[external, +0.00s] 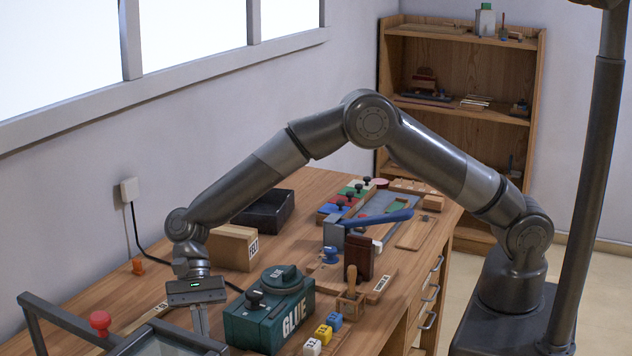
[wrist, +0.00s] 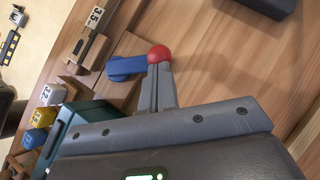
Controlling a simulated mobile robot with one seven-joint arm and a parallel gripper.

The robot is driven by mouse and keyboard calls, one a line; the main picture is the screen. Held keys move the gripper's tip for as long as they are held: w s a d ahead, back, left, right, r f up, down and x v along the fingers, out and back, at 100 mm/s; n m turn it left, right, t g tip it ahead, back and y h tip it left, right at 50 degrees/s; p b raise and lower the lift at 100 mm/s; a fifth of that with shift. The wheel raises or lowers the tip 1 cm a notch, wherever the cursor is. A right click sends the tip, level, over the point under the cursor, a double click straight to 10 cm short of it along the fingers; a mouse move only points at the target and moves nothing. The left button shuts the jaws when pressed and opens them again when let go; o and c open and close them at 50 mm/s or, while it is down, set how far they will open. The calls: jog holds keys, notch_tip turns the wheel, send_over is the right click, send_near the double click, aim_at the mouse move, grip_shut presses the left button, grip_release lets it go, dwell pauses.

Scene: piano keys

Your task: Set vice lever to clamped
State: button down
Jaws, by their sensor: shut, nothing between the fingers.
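In the wrist view a blue lever (wrist: 125,67) with a red ball end (wrist: 158,54) lies over the wood. My gripper's fingers (wrist: 156,72) are shut with nothing between them, and their tips appear at or just beside the red ball; contact cannot be told. In the external view my gripper (external: 202,328) points down at the lower left, beside the green glue box (external: 262,322). That view also shows a long blue handle (external: 378,218) on a grey block (external: 340,236), far from my gripper. I cannot tell which blue piece is the vice lever.
A dark frame (external: 55,318) and a red knob (external: 100,320) stand left of my gripper. Small colored number blocks (external: 323,335) lie along the front edge. The bench (external: 310,185) is crowded.

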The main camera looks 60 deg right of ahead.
jog(key=a+n+h, duration=0.1)
jog(key=a+n+g, duration=0.1)
jog(key=n, duration=0.1)
jog(key=shift+s+a+h, duration=0.15)
jog(key=shift+s+h, duration=0.2)
jog(key=shift+h, duration=0.05)
jog(key=shift+s+a+n+g+h, duration=0.6)
jog(key=shift+a+n+h, duration=0.25)
jog(key=shift+n, duration=0.35)
jog(key=shift+s+a, duration=0.95)
jog(key=shift+s, duration=0.3)
jog(key=shift+s+a, duration=0.1)
jog(key=shift+s, duration=0.05)
jog(key=shift+r, duration=0.1)
jog(key=w+r, duration=0.7)
jog(key=shift+w+d+r, duration=0.1)
jog(key=shift+d+r, duration=0.05)
jog(key=shift+d, duration=0.05)
